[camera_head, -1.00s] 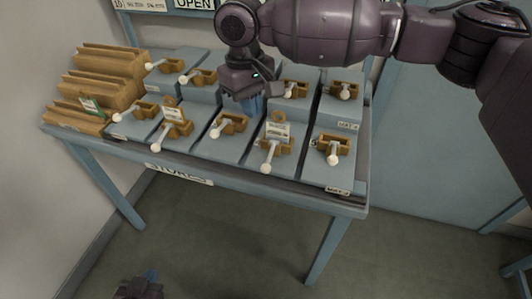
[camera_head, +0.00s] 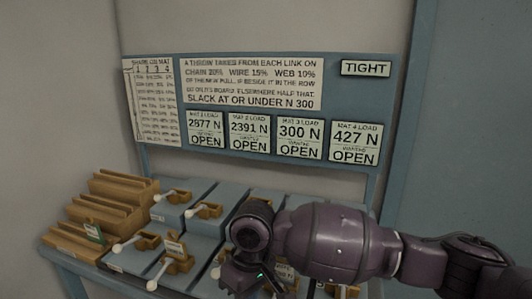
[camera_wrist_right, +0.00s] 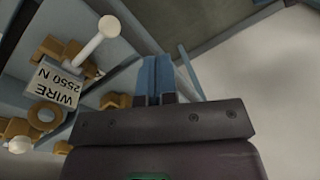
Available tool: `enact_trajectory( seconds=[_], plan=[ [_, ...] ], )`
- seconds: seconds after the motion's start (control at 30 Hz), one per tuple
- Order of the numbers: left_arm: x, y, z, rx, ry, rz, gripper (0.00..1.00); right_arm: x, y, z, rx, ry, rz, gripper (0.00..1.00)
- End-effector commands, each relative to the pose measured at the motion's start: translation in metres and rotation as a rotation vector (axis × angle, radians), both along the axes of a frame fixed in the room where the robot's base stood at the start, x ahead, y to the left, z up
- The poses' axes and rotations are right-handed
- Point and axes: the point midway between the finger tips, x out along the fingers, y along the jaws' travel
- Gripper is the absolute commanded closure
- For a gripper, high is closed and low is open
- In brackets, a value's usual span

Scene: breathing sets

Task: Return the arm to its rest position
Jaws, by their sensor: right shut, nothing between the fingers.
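My right arm (camera_head: 335,243) comes in from the right across the front of the sloped table. Its gripper (camera_head: 250,278) hangs at the lower edge of the head view, over the boards with levers, and hides part of them. In the right wrist view the blue fingers of my right gripper (camera_wrist_right: 156,80) are together and hold nothing. A tag reading "WIRE 2550 N" (camera_wrist_right: 56,86) and a white-knobbed lever (camera_wrist_right: 97,40) are to their left, apart from them. My left gripper is not in view.
Grey-blue boards with wooden blocks and white-knobbed levers (camera_head: 205,210) fill the table. Stepped wooden racks (camera_head: 100,215) stand at the left. A blue back panel (camera_head: 345,100) carries load signs, each reading "OPEN", and a "TIGHT" sign (camera_head: 366,68).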

Motion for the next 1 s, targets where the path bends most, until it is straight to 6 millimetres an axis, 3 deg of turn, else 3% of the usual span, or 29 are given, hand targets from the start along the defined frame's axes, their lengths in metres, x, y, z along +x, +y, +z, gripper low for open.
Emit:
enact_trajectory(
  seconds=[0.1, 0.33, 0.57, 0.77, 1.0],
  plan=[
    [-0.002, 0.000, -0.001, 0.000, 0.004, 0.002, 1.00, -0.020, 0.004, -0.020, 0.080, 0.005, 0.021, 1.00],
    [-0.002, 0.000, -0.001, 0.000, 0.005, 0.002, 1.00, -0.048, 0.003, -0.044, 0.224, -0.024, 0.014, 1.00],
    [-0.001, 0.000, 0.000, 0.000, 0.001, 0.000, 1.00, -0.067, -0.011, -0.063, 0.340, -0.074, -0.056, 1.00],
    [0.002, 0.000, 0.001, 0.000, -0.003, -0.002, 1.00, -0.081, -0.037, -0.078, 0.401, -0.131, -0.163, 1.00],
    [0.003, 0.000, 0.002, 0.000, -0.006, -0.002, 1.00, -0.099, -0.085, -0.098, 0.407, -0.208, -0.330, 1.00]
  ],
)
